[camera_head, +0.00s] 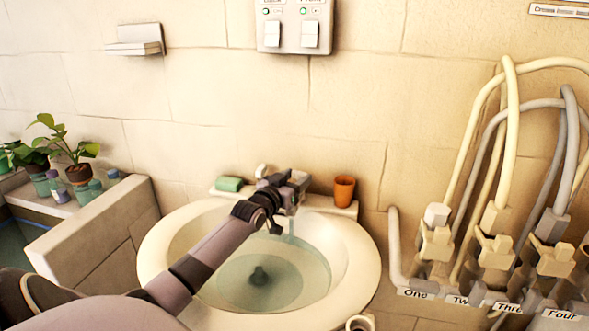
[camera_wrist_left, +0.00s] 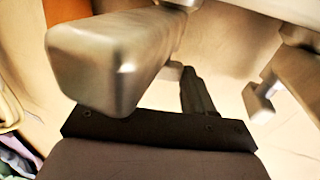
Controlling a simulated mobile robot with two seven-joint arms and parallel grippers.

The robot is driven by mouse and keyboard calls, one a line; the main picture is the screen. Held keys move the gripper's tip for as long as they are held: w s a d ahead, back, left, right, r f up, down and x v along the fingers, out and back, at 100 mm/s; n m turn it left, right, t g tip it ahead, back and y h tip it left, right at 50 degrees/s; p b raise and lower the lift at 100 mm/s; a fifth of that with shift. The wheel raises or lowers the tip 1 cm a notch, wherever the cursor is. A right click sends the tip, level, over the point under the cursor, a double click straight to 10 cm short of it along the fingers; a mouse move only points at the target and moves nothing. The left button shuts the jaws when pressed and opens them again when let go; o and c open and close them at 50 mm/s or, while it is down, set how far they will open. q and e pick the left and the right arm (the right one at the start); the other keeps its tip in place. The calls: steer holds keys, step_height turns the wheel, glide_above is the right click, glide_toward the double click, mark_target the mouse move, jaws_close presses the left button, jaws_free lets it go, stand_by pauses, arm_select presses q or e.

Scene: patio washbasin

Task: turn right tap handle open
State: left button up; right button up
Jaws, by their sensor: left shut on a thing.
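The washbasin (camera_head: 158,249) is a cream oval bowl with greenish water and a dark plug (camera_head: 259,276) in it. The tap stands at its back rim, mostly covered by my left gripper (camera_head: 283,192). The right tap handle (camera_head: 300,178), a grey metal block, shows just beyond the gripper. In the left wrist view this handle (camera_wrist_left: 95,65) is large and close, over the dark gripper. One dark finger shows there beside it; the other is hidden behind the block. My left gripper is shut on the handle. A pale left handle (camera_head: 261,171) stands left of it. My right gripper is out of view.
An orange cup (camera_head: 344,190) stands close right of the tap, and a green soap (camera_head: 229,184) lies to its left. Hoses and numbered valves (camera_head: 495,251) crowd the right. Potted plants (camera_head: 80,172) stand on a ledge at left.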

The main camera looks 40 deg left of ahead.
arm_select(q)
steer(key=shift+w+d+n+g+y+p, duration=0.1)
steer(key=shift+d+n+g+y+p, duration=0.15)
steer(key=shift+n+y+p, duration=0.6)
steer(key=shift+d+n+g+y+p, duration=0.1)
steer(key=shift+n+g+y+p, duration=0.35)
steer(key=shift+y, duration=0.6)
steer(key=shift+n+g+y, duration=0.3)
steer(key=shift+n+y, duration=0.2)
steer(key=shift+y, duration=0.2)
steer(key=o, duration=1)
steer(key=shift+o, duration=0.2)
steer(key=shift+v, duration=3.55)
